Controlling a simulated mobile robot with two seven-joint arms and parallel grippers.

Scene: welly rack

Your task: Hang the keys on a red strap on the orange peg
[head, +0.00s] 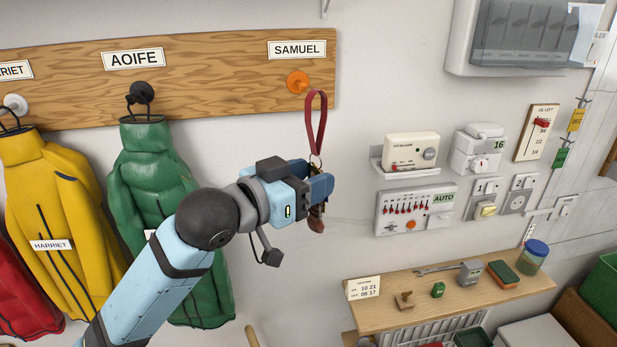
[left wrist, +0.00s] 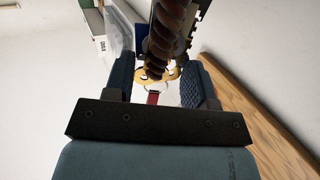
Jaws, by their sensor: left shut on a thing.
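The orange peg (head: 298,82) sticks out of the wooden board (head: 210,75) under the SAMUEL label, with nothing on it. My left gripper (head: 322,187) is shut on the keys (head: 315,212), just below and right of the peg. The red strap (head: 316,122) stands up as a loop above the gripper, its top near the height of the peg. It appears slightly right of the peg; I cannot tell the gap in depth. In the left wrist view the keys (left wrist: 160,72) sit between the fingers, and a bit of red strap (left wrist: 153,98) shows. My right gripper is not in view.
A green coat (head: 150,200) hangs on the black peg (head: 141,93) under AOIFE, left of my arm. A yellow coat (head: 55,200) hangs further left. A thermostat box (head: 411,151) and a switch panel (head: 415,209) are on the wall at right. A shelf (head: 400,318) with small items is below.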

